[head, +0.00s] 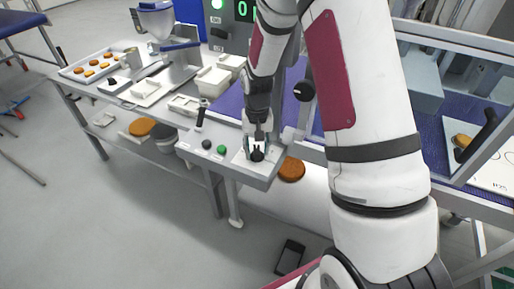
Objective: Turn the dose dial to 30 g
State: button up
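A small black dial (257,156) sits on a white plate at the right end of the grey control panel (265,181). I take it to be the dose dial. Its markings are too small to read, so its setting cannot be told. My gripper (258,147) points down right at the dial, with its fingers close to or around the knob. Whether the fingers touch or grip the knob cannot be made out. The gripper and forearm hide part of the plate behind the dial.
A green button (221,150), a dark button (206,144) and a black-handled lever (200,117) are left of the dial. Another black knob (303,91) is behind, right of my gripper. A brown round (291,169) lies just right of the panel.

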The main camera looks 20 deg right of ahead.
aim_at(257, 150)
notch_tip(257, 150, up, 12)
dwell(0.6)
dwell(0.5)
jog(key=s+a+r+n+t, duration=0.2)
jog(key=s+a+r, duration=0.1)
jog(key=s+r, duration=0.9)
jog(key=s+a+r+n+t, duration=0.2)
jog(key=s+r, duration=0.4)
jog(key=s, duration=0.6)
jog(key=shift+s+a+r+t, duration=0.2)
jog(key=shift+a+t, duration=0.35)
jog(key=shift+t, duration=0.15)
